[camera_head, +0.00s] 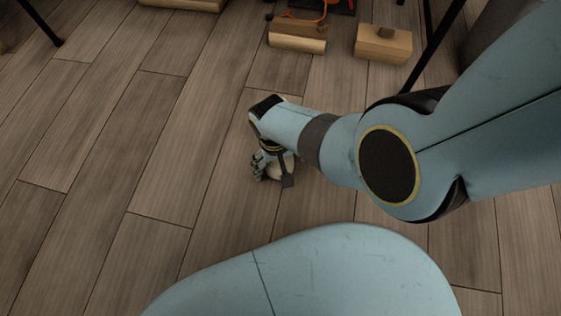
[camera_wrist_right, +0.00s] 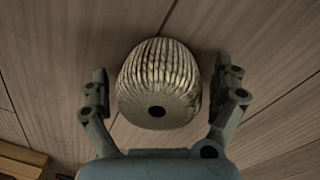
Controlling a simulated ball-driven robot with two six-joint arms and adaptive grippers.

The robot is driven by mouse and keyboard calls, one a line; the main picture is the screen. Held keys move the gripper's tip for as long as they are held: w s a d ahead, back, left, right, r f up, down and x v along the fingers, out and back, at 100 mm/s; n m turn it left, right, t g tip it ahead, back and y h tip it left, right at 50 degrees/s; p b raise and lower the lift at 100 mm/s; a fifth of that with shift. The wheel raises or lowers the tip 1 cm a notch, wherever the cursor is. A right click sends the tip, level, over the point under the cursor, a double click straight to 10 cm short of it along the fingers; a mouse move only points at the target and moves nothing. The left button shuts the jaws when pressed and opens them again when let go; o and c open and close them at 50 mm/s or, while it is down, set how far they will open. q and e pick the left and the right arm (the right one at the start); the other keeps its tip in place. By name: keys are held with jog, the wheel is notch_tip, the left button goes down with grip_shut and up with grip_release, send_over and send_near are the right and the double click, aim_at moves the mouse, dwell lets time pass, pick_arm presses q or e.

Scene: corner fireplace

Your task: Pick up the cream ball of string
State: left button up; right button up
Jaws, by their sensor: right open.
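The cream ball of string (camera_wrist_right: 158,80) is ribbed, with a dark round hole in the side facing the camera. It rests on the wooden floor. In the head view the ball (camera_head: 283,167) is partly hidden by my right gripper (camera_head: 272,172). In the right wrist view my right gripper (camera_wrist_right: 160,95) is open, with one finger on each side of the ball and a visible gap at each side. My left gripper is not in view.
Wooden blocks (camera_head: 297,36) and (camera_head: 384,44) lie on the floor at the top of the head view, near thin dark legs (camera_head: 432,45). A wooden edge (camera_wrist_right: 22,160) shows at the lower left of the wrist view. The floor to the left is clear.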

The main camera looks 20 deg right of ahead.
jog(key=shift+c, duration=0.2)
jog(key=c, duration=1.3)
jog(key=shift+o, duration=0.2)
jog(key=shift+r, duration=0.1)
